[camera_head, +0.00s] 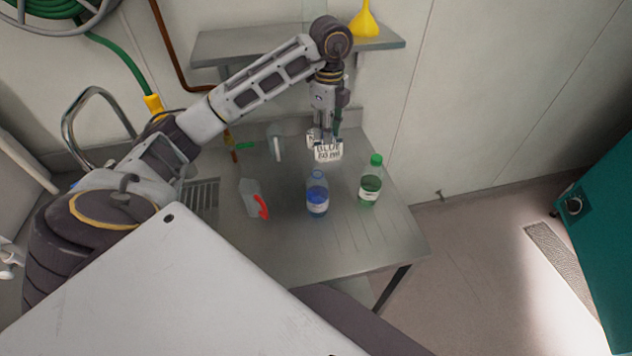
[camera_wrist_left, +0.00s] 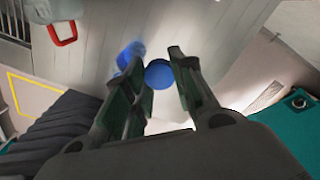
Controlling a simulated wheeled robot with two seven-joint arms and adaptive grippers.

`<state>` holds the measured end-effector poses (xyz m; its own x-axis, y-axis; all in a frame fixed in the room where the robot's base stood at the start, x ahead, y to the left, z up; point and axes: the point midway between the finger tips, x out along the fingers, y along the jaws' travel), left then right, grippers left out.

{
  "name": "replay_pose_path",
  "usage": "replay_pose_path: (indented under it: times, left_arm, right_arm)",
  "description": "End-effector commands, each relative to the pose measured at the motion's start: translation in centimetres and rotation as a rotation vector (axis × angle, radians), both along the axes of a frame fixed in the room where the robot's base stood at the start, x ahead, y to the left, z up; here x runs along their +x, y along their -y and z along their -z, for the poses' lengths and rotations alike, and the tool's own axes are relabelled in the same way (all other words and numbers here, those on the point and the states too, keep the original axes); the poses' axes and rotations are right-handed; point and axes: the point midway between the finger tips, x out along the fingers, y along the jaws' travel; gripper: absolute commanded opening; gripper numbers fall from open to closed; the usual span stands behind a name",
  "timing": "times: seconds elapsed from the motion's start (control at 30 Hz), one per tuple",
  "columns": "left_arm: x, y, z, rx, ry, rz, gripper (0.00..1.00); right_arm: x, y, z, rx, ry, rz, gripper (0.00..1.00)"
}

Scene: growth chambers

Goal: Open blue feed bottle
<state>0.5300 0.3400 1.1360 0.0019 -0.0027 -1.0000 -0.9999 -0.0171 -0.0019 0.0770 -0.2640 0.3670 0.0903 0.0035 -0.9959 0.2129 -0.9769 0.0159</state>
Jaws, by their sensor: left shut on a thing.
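The blue feed bottle (camera_head: 317,197) stands upright on the steel table; its top shows no solid blue cap in the head view. In the left wrist view, a blurred blue shape that looks like this bottle (camera_wrist_left: 128,55) shows just beyond the fingers. My left gripper (camera_head: 322,143) is up behind the bottle, apart from it. In the left wrist view, its fingers (camera_wrist_left: 160,72) are shut on a round blue cap (camera_wrist_left: 159,76). The cap cannot be made out in the head view. My right gripper is not in view.
A green bottle (camera_head: 370,180) with its cap on stands right of the blue one. A clear jug with a red handle (camera_head: 263,207) is to the left. A white card reading "BLUE 60 ml" (camera_head: 328,152) shows at my fingertips. A shelf (camera_head: 270,45) holds a yellow funnel (camera_head: 364,22). The table's front is clear.

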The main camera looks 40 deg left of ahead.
Motion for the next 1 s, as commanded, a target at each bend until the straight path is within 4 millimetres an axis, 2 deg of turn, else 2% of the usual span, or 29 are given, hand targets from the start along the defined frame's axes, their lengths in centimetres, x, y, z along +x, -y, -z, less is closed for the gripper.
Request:
replay_pose_path:
  times: [0.1,0.4,1.0]
  left_arm:
    - [0.0,0.0,1.8,0.000,-0.002,0.001,0.00]
    - [0.0,0.0,4.2,0.000,-0.001,0.000,0.00]
    - [0.0,0.0,4.7,0.000,-0.001,0.000,0.00]
  right_arm:
    - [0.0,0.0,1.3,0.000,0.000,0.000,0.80]
    - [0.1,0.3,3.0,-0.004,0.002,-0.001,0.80]
    - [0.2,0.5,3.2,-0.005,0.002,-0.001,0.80]
